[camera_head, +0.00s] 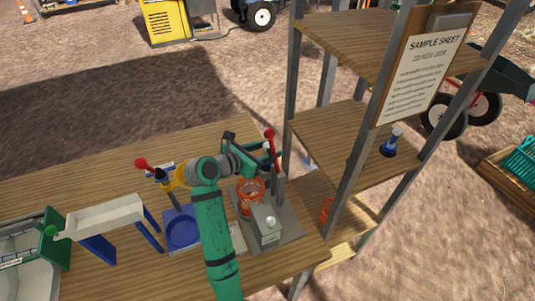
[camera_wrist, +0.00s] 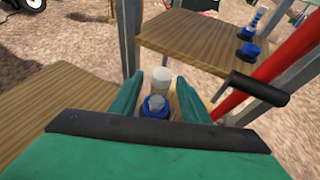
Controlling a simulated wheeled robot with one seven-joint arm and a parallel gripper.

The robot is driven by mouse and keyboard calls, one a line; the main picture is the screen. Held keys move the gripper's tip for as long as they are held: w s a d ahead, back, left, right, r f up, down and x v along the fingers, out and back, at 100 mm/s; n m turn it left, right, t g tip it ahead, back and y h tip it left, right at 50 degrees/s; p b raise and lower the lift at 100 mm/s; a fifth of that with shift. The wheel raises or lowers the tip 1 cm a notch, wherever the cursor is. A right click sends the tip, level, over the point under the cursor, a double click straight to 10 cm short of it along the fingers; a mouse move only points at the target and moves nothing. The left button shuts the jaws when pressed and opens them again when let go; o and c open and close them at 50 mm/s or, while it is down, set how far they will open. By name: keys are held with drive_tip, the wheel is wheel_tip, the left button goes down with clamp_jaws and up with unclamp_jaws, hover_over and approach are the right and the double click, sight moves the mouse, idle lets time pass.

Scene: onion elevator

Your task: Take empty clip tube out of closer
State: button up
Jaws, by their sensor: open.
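The closer (camera_head: 268,225) is a grey machine with a red lever, on the wooden table right of my arm. The lever (camera_wrist: 290,65) is also large at right in the wrist view. An item that looks like the clip tube, with a white upper part (camera_wrist: 162,76) and a blue part (camera_wrist: 156,106), shows between my fingers in the wrist view. My gripper (camera_head: 268,153) is open at the top of the closer beside the lever. In the wrist view its green fingers (camera_wrist: 160,84) are on either side of the tube, apart from each other. Whether they touch it I cannot tell.
A wooden shelf (camera_head: 345,140) stands right of the table, holding a blue-based tube (camera_head: 390,142). An orange net-like ring (camera_head: 250,190) is at the closer. A blue ring stand (camera_head: 183,232) and white chute (camera_head: 105,214) are to the left.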

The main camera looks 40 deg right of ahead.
clamp_jaws()
drive_tip(key=shift+d+r, duration=0.1)
drive_tip(key=shift+r, duration=0.1)
